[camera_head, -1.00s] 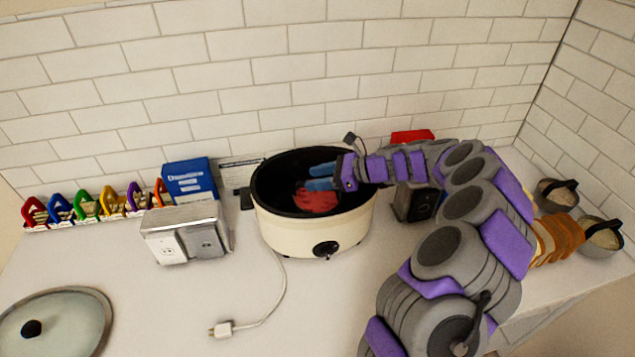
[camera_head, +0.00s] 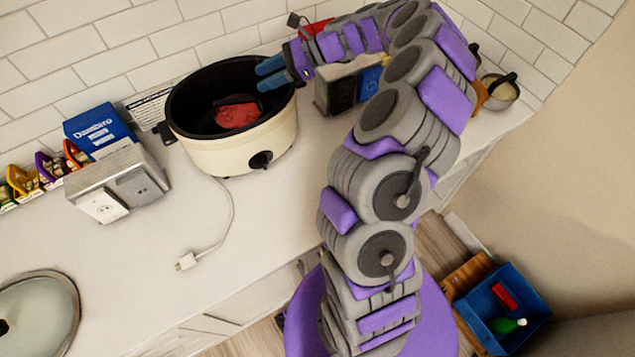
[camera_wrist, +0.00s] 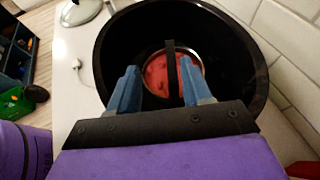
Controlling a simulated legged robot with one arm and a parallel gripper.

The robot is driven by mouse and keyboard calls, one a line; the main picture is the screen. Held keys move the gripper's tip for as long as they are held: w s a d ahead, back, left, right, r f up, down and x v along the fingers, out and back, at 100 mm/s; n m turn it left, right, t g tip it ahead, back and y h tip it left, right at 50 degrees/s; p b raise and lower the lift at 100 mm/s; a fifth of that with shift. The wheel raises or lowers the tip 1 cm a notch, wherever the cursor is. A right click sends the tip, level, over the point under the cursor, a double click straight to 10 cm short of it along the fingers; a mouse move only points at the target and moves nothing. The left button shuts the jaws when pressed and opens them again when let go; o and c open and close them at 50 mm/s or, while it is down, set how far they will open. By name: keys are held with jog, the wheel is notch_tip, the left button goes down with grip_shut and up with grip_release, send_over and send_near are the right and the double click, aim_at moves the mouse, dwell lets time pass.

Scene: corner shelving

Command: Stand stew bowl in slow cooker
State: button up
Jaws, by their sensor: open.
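The slow cooker (camera_head: 225,153) is a cream pot with a black inside, standing on the counter against the tiled wall. The stew bowl (camera_head: 237,115), with red contents, sits inside it on the floor of the pot. In the wrist view the bowl (camera_wrist: 160,73) shows a dark handle arching over its red contents, and the cooker's black wall (camera_wrist: 235,50) surrounds it. My gripper (camera_head: 266,75) is open at the right rim of the cooker. Its blue fingers are apart, with nothing between them, and point toward the bowl. The bowl's base is hidden.
A metal box with outlets (camera_head: 118,183) and a blue box (camera_head: 97,133) stand left of the cooker. A dark box (camera_head: 336,92) stands right. A cord with a plug (camera_head: 187,261) lies in front. A glass lid (camera_head: 40,310) lies front left. The counter between is clear.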

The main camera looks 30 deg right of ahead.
jog(key=s+a+r+n+g+h, duration=0.2)
jog(key=s+a+r+n+g, duration=0.1)
jog(key=s+a+n, duration=0.4)
jog(key=s+a+r+n+g+h, duration=0.25)
jog(key=s+a+r+n, duration=0.2)
jog(key=s+a, duration=0.55)
jog(key=s+d+f+n+h, duration=0.2)
jog(key=s+n, duration=0.1)
jog(key=s, duration=0.4)
jog(key=s+d+f+n+h, duration=0.2)
jog(key=s+d+n+h, duration=0.1)
jog(key=s, duration=0.5)
jog(key=s+d+f+n+g+h, duration=0.1)
jog(key=s+d+f+n+h, duration=0.1)
jog(key=s, duration=0.6)
jog(key=shift+s+d+n+h, duration=0.25)
jog(key=shift+d+n+h, duration=0.3)
jog(key=shift+n, duration=0.6)
jog(key=shift+a+f, duration=0.1)
